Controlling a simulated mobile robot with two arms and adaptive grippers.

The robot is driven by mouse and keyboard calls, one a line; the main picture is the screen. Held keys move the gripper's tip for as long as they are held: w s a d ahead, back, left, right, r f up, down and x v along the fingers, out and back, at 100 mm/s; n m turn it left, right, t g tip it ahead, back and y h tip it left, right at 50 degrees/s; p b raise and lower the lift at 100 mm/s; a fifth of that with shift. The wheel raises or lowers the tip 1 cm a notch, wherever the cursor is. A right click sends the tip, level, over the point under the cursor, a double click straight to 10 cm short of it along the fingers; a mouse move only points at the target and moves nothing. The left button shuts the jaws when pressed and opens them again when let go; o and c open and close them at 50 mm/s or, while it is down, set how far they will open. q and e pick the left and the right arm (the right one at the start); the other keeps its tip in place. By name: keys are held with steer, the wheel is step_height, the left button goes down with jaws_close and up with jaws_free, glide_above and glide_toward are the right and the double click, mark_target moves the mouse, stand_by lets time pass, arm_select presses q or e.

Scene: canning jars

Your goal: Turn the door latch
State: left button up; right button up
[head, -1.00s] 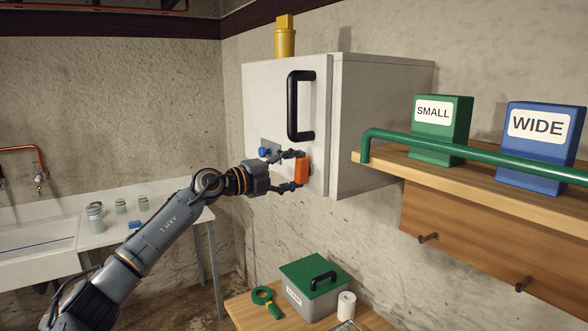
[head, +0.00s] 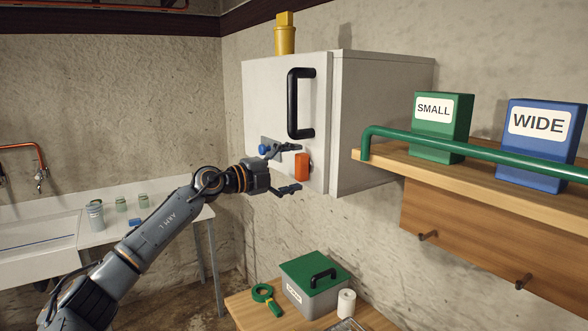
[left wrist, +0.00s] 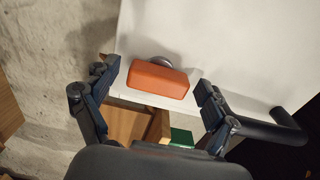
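The orange latch (head: 302,167) is a small block on the lower right of the white cabinet door (head: 268,95), below the black door handle (head: 293,104). Its long side is upright in the head view. My left gripper (head: 287,168) is in front of it with fingers spread, one above and one below. In the left wrist view the latch (left wrist: 157,80) shows between the open fingertips (left wrist: 158,84), on a round shaft, with gaps on both sides. Nothing is held. My right gripper is not in view.
A wooden shelf (head: 480,194) with a green rail (head: 470,150) and green and blue boxes is to the right. A lidded box (head: 313,296) stands on the table below.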

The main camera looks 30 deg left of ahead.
arm_select(q)
steer(key=shift+s, duration=0.1)
steer(key=v, duration=0.7)
stand_by(0.4)
steer(key=shift+s+a, duration=0.1)
steer(key=shift+s, duration=0.05)
steer(key=shift+f, duration=0.1)
